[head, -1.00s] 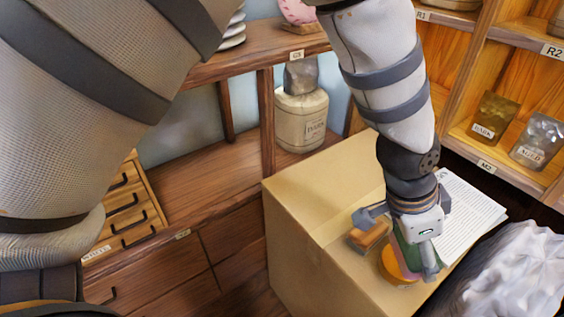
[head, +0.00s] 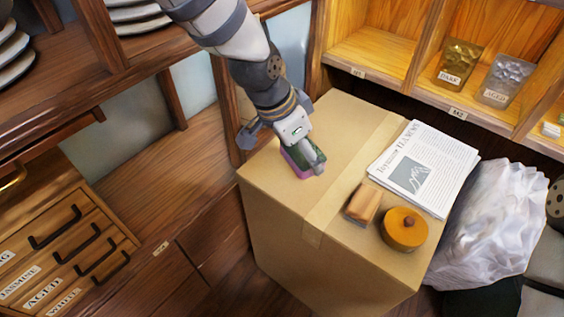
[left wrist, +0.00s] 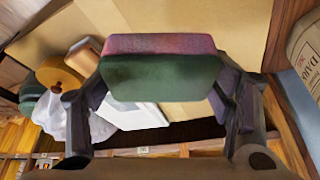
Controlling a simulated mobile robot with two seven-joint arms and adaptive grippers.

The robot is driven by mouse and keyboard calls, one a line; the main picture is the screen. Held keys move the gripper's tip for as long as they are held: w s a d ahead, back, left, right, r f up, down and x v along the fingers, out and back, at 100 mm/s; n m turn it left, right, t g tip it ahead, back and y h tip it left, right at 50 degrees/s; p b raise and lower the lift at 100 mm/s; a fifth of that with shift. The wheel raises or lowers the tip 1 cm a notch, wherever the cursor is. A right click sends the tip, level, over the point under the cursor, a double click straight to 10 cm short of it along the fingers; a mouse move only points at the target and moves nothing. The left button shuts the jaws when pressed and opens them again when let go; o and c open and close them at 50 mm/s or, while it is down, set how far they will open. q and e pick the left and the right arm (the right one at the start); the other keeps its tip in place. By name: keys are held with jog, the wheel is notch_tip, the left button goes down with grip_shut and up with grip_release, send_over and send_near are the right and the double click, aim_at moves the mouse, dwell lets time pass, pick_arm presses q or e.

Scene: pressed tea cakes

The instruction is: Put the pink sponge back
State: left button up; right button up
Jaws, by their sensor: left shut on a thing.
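My left gripper (head: 284,150) is shut on the pink sponge (head: 297,168), which has a dark green layer. The sponge is over the far left part of the cardboard box top (head: 290,205); I cannot tell whether it touches the box. In the left wrist view the sponge (left wrist: 160,70) sits between the two fingers of the left gripper (left wrist: 160,95), green side toward the camera and pink along the upper edge.
On the box are a wooden block (head: 362,204), a round orange lidded pot (head: 404,230) and a newspaper (head: 424,170). A white plastic bag (head: 492,225) stands to the right. Shelves (head: 400,60) rise behind, and labelled drawers (head: 60,250) are at left.

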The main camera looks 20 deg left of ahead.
pick_arm(q)
jog(key=b, duration=0.1)
send_over(289, 170)
jog(key=s, duration=0.1)
jog(key=f, duration=0.5)
jog(key=shift+s+a+f, duration=0.15)
jog(key=shift+a+f, duration=0.1)
jog(key=shift+f, duration=0.15)
jog(key=shift+w+a+f, duration=0.1)
jog(key=shift+a+f, duration=0.05)
jog(key=shift+f, duration=0.75)
jog(key=shift+w+a+f, duration=0.1)
jog(key=shift+a+f, duration=0.05)
jog(key=shift+f, duration=0.75)
pick_arm(e)
jog(key=shift+s+f+g, duration=0.4)
jog(key=shift+s+f, duration=0.55)
jog(key=shift+f, duration=0.1)
pick_arm(q)
jog(key=shift+f+b, duration=0.2)
jog(key=shift+b, duration=0.1)
jog(key=o, duration=1.1)
